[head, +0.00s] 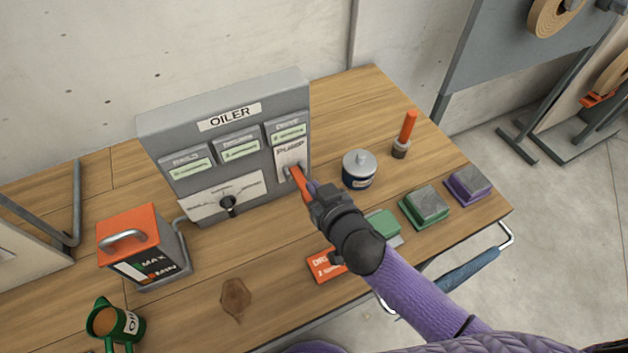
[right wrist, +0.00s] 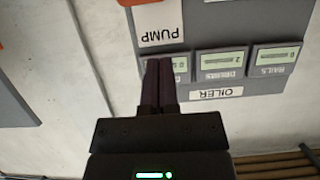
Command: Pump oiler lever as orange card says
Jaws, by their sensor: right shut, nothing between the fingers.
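The grey oiler box (head: 225,140) stands on the wooden table, with three small displays across its front. Its orange lever (head: 299,184) sticks out below the PUMP label (head: 290,152); the label also shows upside down in the right wrist view (right wrist: 160,24). My right gripper (head: 313,188) is shut and empty, close beside the lever; I cannot tell whether it touches it. In the right wrist view its fingers (right wrist: 160,64) cover part of one display. The orange card (head: 323,267) lies on the table, partly hidden by my right arm, its text only partly readable. My left gripper is out of view.
An orange-topped can (head: 140,245) and a green mug (head: 114,322) stand at the left. Bare table lies behind the tin.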

